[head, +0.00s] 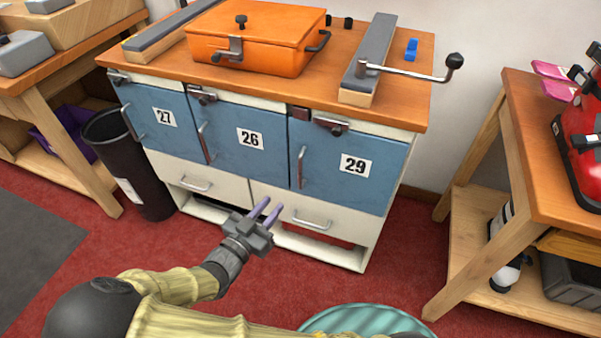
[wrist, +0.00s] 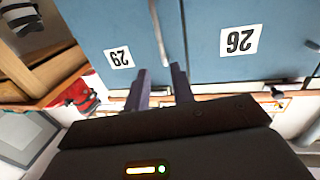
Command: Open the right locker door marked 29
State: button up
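The blue locker door marked 29 (head: 340,190) is the rightmost of the three doors under the bench top, and it is shut. Its upright metal bar handle (head: 301,167) is at the door's left edge. My gripper (head: 272,204) is in front of the cabinet, below and left of that handle and apart from it. Its two purple fingers are spread with nothing between them. The wrist view is upside down; it shows door 29 (wrist: 95,30), the handle (wrist: 159,32) just beyond the fingertips, and the open gripper (wrist: 158,72).
Shut doors 26 (head: 245,160) and 27 (head: 160,140) are to the left. White drawers (head: 340,229) with handles lie below. An orange case (head: 250,45) and a crank handle (head: 410,72) are on top. A wooden side table (head: 550,180) stands right, with red floor between.

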aim_at(300, 173)
jog(key=b+x, duration=0.3)
jog(key=x, duration=1.1)
grip_shut()
jog(key=shift+d, duration=0.15)
